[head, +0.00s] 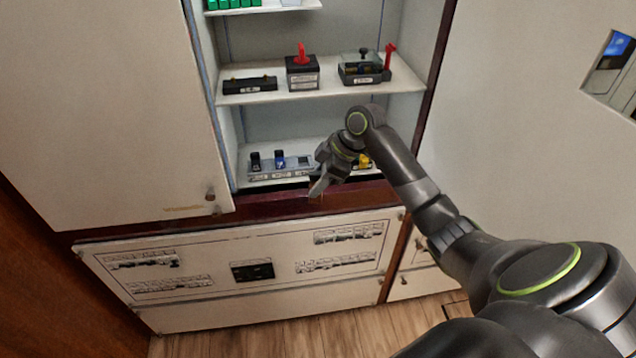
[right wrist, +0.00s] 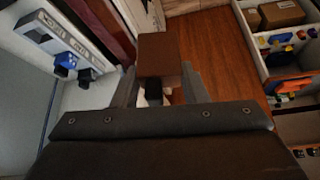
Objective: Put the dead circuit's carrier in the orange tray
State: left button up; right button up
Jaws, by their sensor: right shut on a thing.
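My right gripper (head: 320,186) is just in front of the lowest shelf. In the right wrist view its fingers (right wrist: 160,88) are shut on a brown block-like carrier with a dark stem (right wrist: 158,54). On the shelf a pale rail (head: 262,176) bears a black carrier (head: 256,162) and a blue carrier (head: 280,159). A yellow piece (head: 364,161) shows partly behind my gripper. The blue (right wrist: 39,34) and black (right wrist: 85,76) carriers also show at left in the right wrist view. I cannot make out the orange tray for certain. My left gripper is out of view.
The shelf above holds a black strip (head: 249,84), a box with a red handle (head: 302,74) and a grey device (head: 363,70). A labelled panel (head: 215,262) lies below.

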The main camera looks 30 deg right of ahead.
jog(key=shift+r, duration=1.4)
jog(key=shift+f, duration=0.15)
